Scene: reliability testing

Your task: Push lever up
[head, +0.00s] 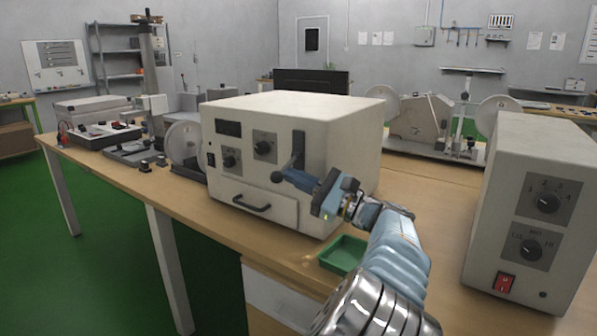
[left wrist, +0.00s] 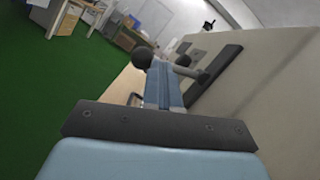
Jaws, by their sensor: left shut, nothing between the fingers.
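The lever is a grey rod (left wrist: 190,72) with a dark ball knob (head: 277,177), which also shows in the left wrist view (left wrist: 142,57). It sticks out from a dark vertical slot plate (head: 298,146) on the front of a cream box (head: 290,104), near the plate's lower end. My left gripper (head: 289,176) is shut and empty. Its blue fingertips are at the lever, close to the knob; they also show in the left wrist view (left wrist: 164,68). The fingers hide part of the rod, and I cannot tell whether they touch it. My right gripper is out of view.
The cream box has dials (head: 264,147) and a drawer with a dark handle (head: 251,203). A green tray (head: 343,254) lies below my left arm. Another cream box (head: 541,200) with a red switch stands at the right. Wheeled apparatus stands behind on the wooden table.

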